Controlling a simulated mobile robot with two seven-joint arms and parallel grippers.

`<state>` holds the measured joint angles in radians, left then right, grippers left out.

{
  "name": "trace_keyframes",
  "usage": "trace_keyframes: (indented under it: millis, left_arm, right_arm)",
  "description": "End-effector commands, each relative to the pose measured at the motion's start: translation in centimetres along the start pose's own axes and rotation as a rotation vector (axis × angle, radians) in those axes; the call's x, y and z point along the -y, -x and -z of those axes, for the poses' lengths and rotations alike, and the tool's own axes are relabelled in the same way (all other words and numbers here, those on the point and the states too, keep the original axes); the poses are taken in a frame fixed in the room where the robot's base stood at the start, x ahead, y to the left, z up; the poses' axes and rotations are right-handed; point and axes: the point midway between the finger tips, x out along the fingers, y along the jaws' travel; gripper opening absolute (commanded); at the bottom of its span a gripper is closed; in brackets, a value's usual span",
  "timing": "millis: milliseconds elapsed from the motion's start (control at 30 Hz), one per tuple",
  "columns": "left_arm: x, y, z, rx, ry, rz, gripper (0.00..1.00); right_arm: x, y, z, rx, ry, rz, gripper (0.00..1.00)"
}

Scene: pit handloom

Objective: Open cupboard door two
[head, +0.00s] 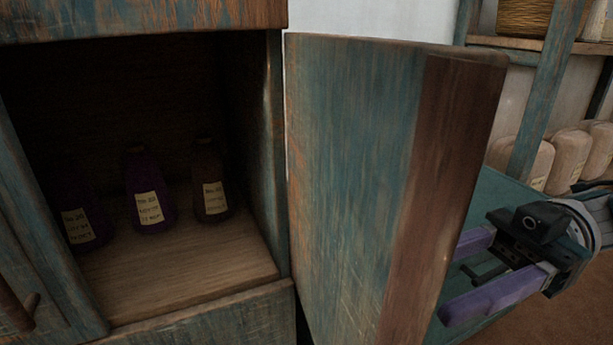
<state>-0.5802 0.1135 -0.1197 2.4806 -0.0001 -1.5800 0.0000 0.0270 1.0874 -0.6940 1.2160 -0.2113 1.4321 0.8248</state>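A weathered blue-green cupboard door (350,180) stands swung out from the right side of the cupboard opening, with its brown edge (430,190) facing me. The cupboard interior (180,275) is exposed. My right gripper (452,284) is beyond the door, to its right in the head view. Its two purple fingers are spread apart with nothing seen between them. The door's edge partly hides the upper finger, and I cannot tell whether the gripper touches the door. No handle shows on this door. My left gripper is out of view.
Three labelled bottles, one purple (147,187), stand on the cupboard floor. A closed-looking panel with a wooden handle (16,308) is at the lower left. At right, a shelf post (545,90) stands near pale jars (570,160) and a basket (525,17).

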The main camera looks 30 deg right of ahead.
Motion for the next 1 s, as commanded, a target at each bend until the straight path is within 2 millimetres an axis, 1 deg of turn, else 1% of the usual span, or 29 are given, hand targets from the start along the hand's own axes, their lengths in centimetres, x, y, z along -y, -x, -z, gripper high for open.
trace_keyframes:
  millis: [33, 200, 300, 400, 533, 1000]
  left_arm:
    - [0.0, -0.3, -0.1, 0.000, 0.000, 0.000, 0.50]
    - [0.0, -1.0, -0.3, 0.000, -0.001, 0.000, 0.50]
    - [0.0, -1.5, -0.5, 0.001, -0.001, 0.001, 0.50]
    - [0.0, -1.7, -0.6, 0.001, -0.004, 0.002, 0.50]
    - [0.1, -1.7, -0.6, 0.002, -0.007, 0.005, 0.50]
    - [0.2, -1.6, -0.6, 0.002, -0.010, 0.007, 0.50]
  right_arm:
    - [-0.1, 1.2, -0.2, 0.005, 0.000, -0.004, 0.48]
    - [-0.1, 4.7, -0.3, 0.004, 0.001, -0.004, 0.48]
    - [-0.1, 6.1, -0.3, 0.003, 0.001, -0.003, 0.48]
    - [-0.1, 7.0, -0.2, 0.002, 0.002, -0.002, 0.48]
    - [0.0, 7.4, 0.0, 0.001, 0.002, -0.001, 0.48]
    - [0.0, 7.3, 0.0, 0.001, 0.001, 0.000, 0.48]
